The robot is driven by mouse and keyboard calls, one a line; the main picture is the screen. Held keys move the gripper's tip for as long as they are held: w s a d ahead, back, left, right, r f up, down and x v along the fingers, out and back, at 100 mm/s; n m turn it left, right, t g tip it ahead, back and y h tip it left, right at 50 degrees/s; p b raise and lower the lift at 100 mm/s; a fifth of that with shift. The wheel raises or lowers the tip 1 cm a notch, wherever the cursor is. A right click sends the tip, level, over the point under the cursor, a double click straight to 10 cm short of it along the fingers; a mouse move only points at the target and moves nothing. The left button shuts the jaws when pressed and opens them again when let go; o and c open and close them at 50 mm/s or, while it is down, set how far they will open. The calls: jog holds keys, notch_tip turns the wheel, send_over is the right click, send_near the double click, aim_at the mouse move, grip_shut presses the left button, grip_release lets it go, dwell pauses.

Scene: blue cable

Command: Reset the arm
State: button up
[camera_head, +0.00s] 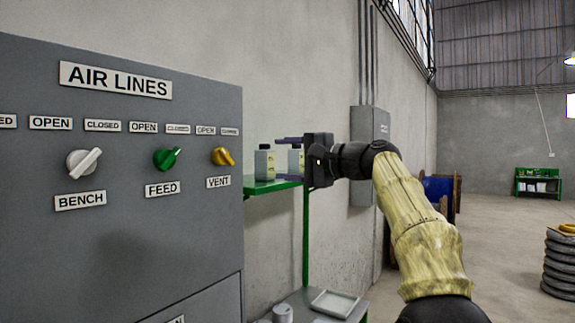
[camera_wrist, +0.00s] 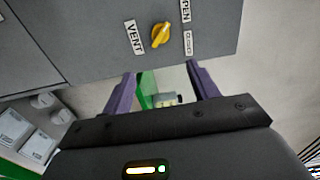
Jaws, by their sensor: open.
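My gripper (camera_head: 283,158) is open and empty in the head view, held out to the left in front of a green shelf. In the wrist view its two purple fingers (camera_wrist: 160,88) stand apart with nothing gripped between them. The grey AIR LINES panel (camera_head: 120,235) is to the left of the gripper. It carries a white BENCH knob (camera_head: 83,163), a green FEED knob (camera_head: 166,159) and a yellow VENT knob (camera_head: 222,156). The VENT knob also shows ahead of the fingers in the wrist view (camera_wrist: 160,35), apart from them.
Bottles (camera_head: 264,163) stand on the green shelf (camera_head: 262,187) behind the gripper. A lower shelf holds a tray (camera_head: 335,303) and a can (camera_head: 283,314). A grey wall box (camera_head: 369,135), a blue drum (camera_head: 438,188) and stacked tyres (camera_head: 560,265) are to the right. Open floor lies between.

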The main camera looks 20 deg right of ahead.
jog(key=shift+s+r, duration=0.1)
jog(key=shift+s, duration=0.1)
jog(key=w+a+f+g+h, duration=0.2)
jog(key=a+f, duration=0.1)
jog(key=f, duration=0.5)
jog(key=w+a+f+g+h, duration=0.1)
jog(key=w+a+f, duration=0.15)
jog(key=f, duration=0.65)
jog(key=s+a+f+n+g+h, duration=0.1)
jog(key=s+a+f+g+h, duration=0.1)
jog(key=f, duration=0.6)
jog(key=s+a+f+n+g+h, duration=0.1)
jog(key=s+a+f+g+h, duration=0.1)
jog(key=f, duration=0.6)
jog(key=s+f+n+g+h, duration=0.3)
jog(key=s+f+n+g, duration=0.2)
jog(key=s+f, duration=1.8)
jog(key=s+a+n, duration=0.1)
jog(key=s+n, duration=0.2)
jog(key=shift+s+f+n+h, duration=0.2)
jog(key=shift+s+n+h, duration=0.1)
